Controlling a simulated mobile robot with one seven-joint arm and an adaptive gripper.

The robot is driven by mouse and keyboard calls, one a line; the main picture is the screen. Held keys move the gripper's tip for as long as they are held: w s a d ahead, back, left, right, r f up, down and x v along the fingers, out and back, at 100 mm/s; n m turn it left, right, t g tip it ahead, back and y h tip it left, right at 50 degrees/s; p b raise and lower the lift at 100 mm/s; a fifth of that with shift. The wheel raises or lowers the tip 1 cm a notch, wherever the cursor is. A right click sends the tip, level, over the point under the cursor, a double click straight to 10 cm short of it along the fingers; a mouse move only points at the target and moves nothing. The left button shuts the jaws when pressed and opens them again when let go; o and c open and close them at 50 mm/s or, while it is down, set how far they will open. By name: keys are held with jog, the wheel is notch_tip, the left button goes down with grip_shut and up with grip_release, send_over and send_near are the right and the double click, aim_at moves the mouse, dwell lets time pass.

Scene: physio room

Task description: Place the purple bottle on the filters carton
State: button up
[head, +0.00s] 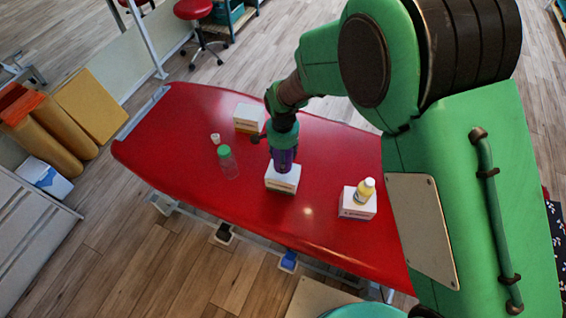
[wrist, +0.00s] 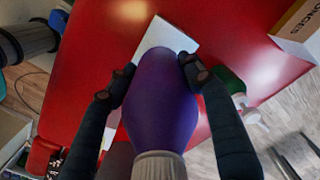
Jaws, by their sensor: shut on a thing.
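The purple bottle (head: 284,159) is upright in my gripper (head: 282,141), above the middle white carton (head: 283,179) on the red table. I cannot tell whether its base touches the carton top. In the wrist view, both fingers of my gripper (wrist: 158,75) close on the purple bottle (wrist: 160,105), and the white carton top (wrist: 165,36) shows beyond it. The carton lettering is too small to read, so I cannot tell which one is the filters carton. Another white carton (head: 249,118) stands farther back, and a third (head: 357,206) is at the right.
A yellow bottle (head: 366,189) stands on the right carton. A clear bottle with a green cap (head: 229,164) and a small white cup (head: 215,138) are left of my gripper. The red table (head: 170,125) is bare at its left end.

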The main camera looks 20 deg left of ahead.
aim_at(289, 153)
jog(key=shift+f+b, duration=0.3)
jog(key=shift+f, duration=1.2)
jog(key=shift+f, duration=0.15)
jog(key=o, duration=1.6)
jog(key=shift+o, duration=0.2)
notch_tip(289, 153, up, 12)
jog(key=shift+r+p, duration=0.15)
jog(key=shift+p, duration=0.85)
